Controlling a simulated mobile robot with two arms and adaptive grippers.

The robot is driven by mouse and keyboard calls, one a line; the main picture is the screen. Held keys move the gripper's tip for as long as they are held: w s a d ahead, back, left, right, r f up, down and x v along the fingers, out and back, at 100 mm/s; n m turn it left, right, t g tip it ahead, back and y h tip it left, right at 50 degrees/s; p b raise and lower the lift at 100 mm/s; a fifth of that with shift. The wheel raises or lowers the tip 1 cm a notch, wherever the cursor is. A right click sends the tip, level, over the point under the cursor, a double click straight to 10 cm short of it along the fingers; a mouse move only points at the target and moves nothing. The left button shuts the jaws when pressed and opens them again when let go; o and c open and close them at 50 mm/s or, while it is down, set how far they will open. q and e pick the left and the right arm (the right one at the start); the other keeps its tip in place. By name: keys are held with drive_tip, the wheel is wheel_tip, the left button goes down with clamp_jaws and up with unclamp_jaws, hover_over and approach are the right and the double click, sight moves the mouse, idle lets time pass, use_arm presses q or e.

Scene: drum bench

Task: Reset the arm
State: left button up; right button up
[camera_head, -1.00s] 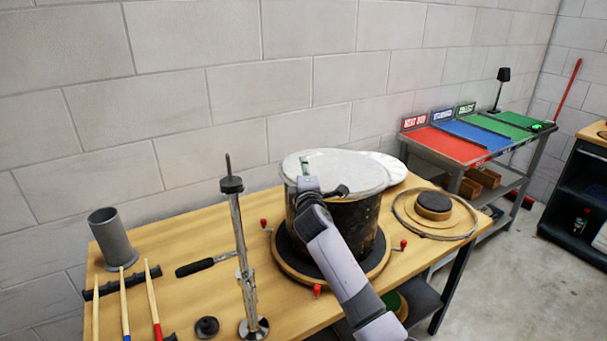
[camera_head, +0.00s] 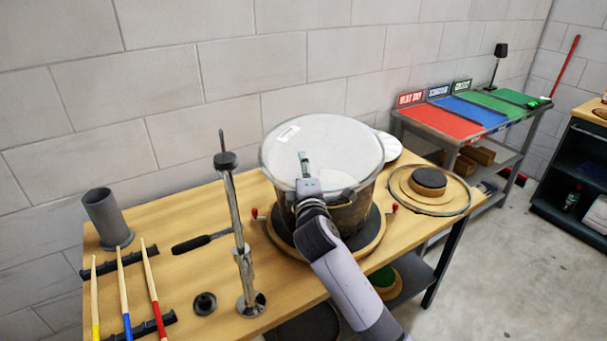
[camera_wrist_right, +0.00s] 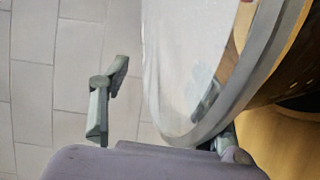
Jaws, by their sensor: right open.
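The drum (camera_head: 350,215) has a white head (camera_head: 335,140) and a dark shell, and stands on a round wooden base on the bench. Its top looks tipped toward me. My right gripper (camera_head: 318,182) is open at the front rim of the drum, with one finger showing against the white head. In the right wrist view the gripper's fingers (camera_wrist_right: 168,108) are spread wide; one shows against the wall, the other is partly hidden beside the drum's rim (camera_wrist_right: 215,125). I cannot tell whether either finger touches the drum. My left gripper is not in view.
A metal stand (camera_head: 241,245) rises left of the drum. A hoop (camera_head: 452,212) around a wooden disc is right. A side table has a red mat (camera_head: 440,122).

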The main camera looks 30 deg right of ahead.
drive_tip(key=shift+s+a+r, duration=0.1)
drive_tip(key=shift+s+a, duration=0.15)
drive_tip(key=shift+s, duration=0.35)
drive_tip(key=shift+r, duration=0.1)
